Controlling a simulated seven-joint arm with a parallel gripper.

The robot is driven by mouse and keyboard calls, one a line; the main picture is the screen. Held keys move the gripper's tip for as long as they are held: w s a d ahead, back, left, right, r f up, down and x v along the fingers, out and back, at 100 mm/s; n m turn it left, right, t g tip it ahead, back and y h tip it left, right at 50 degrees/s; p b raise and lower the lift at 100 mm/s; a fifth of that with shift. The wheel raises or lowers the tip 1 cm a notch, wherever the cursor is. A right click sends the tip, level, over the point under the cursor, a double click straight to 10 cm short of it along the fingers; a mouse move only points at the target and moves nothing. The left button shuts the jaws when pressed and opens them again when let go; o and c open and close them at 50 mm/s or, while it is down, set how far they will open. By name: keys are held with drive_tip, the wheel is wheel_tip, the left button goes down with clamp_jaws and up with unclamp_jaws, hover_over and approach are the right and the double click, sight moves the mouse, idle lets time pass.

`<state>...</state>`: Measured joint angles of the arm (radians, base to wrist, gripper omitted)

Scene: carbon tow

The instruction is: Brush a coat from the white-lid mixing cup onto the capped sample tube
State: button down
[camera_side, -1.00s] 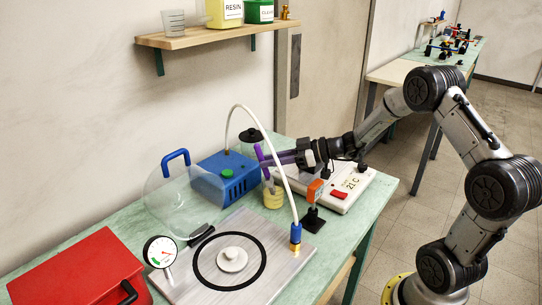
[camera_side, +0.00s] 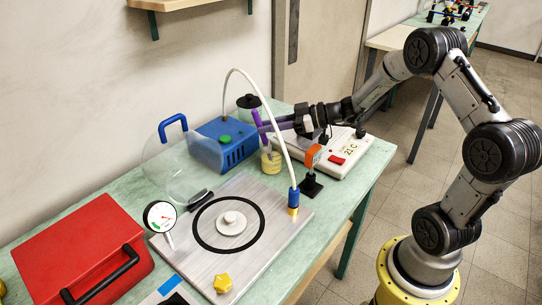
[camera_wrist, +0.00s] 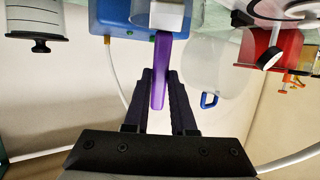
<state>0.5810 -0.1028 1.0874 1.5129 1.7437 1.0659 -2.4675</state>
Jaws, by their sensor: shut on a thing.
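A brush with a purple handle (camera_side: 257,122) is held in my gripper (camera_side: 279,123). It stands slightly tilted, its lower end in or just over a clear cup (camera_side: 271,163) with pale yellow contents. The contact is too small to tell. In the wrist view my fingers (camera_wrist: 161,78) are closed about the purple handle (camera_wrist: 159,82), and a whitish piece (camera_wrist: 158,14) sits at its far end. I see no white lid on the cup. I cannot make out a capped sample tube; an orange piece on a black stand (camera_side: 313,156) is right of the cup.
A white hose (camera_side: 279,113) arches close before my gripper and the cup. A blue pump box (camera_side: 236,150) and black-lidded jar (camera_side: 249,103) stand behind. A white heater box (camera_side: 349,147) lies right. A metal plate (camera_side: 183,254), gauge and red case (camera_side: 75,248) are nearer.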

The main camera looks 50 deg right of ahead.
sight(269, 143)
idle(0.3)
wheel_tip(269, 143, up, 9)
idle(1.0)
drive_tip(key=shift+f, duration=0.1)
idle(0.9)
